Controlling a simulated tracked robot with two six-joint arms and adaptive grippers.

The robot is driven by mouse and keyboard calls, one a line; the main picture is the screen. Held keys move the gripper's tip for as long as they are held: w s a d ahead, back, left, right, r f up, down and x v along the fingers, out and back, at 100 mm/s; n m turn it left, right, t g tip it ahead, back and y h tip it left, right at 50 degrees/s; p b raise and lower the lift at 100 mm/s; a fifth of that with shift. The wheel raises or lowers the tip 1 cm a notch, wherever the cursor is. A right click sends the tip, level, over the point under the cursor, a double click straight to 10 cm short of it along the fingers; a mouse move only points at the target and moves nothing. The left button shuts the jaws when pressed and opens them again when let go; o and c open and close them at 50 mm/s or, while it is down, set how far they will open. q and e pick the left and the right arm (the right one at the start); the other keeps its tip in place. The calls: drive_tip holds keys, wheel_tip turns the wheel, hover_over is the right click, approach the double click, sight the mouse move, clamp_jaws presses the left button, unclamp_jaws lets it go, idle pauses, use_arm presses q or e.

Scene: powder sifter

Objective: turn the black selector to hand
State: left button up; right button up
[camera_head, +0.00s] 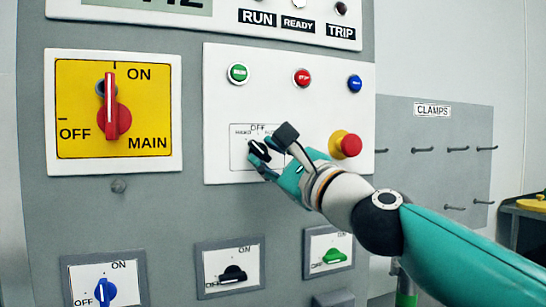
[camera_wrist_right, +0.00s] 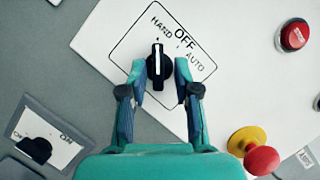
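The black selector (camera_head: 260,150) sits on the white control panel, under the HAND, OFF and AUTO labels. It also shows in the right wrist view (camera_wrist_right: 158,66), where its white pointer line is aimed toward the HAND side, left of OFF. My right gripper (camera_head: 260,160) is at the selector and partly covers it and the AUTO label in the head view. In the right wrist view my right gripper (camera_wrist_right: 160,73) is open, with one finger on each side of the knob and small gaps to its handle. My left gripper is not in view.
A red emergency button with a yellow collar (camera_head: 346,145) is close right of my gripper. Green (camera_head: 238,73), red (camera_head: 302,77) and blue (camera_head: 355,82) buttons are above. A red main switch (camera_head: 112,110) is left. Smaller blue, black and green switches are below.

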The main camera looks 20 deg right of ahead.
drive_tip(key=shift+w+a+f, duration=0.1)
drive_tip(key=shift+f, duration=0.05)
drive_tip(key=shift+s+f, duration=0.1)
drive_tip(key=shift+s, duration=0.1)
drive_tip(key=shift+s+f, duration=0.15)
drive_tip(key=shift+s, duration=0.15)
drive_tip(key=s+d, duration=0.4)
drive_tip(key=s, duration=0.7)
drive_tip(key=shift+s, duration=0.2)
drive_tip(key=shift+d, duration=0.1)
